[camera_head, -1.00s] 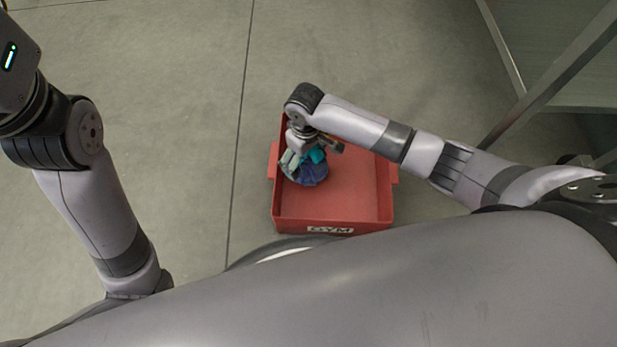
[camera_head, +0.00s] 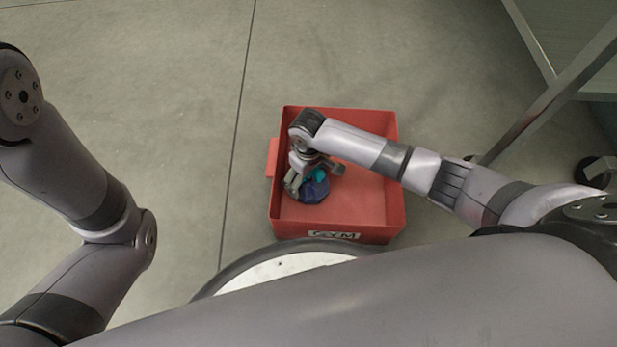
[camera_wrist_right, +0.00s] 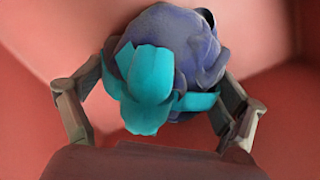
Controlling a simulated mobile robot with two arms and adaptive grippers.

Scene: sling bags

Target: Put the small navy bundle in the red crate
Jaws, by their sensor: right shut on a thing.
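The navy bundle (camera_head: 314,190) with a teal tie (camera_head: 320,175) is inside the outline of the red crate (camera_head: 365,200) in the head view, in its left part. My right gripper (camera_head: 309,179) is shut on the bundle from above. In the right wrist view the fingers flank the navy bundle (camera_wrist_right: 190,48) on both sides, with the teal tie (camera_wrist_right: 147,88) toward the gripper and red crate walls (camera_wrist_right: 60,35) around it. Whether the bundle touches the crate floor I cannot tell. My left arm is at the left, its gripper out of view.
The crate stands on a grey concrete floor (camera_head: 170,110), with a label (camera_head: 334,235) on its near side. A metal-framed table or rack (camera_head: 545,95) with a caster wheel (camera_head: 594,172) stands at the right. The crate's right half is empty.

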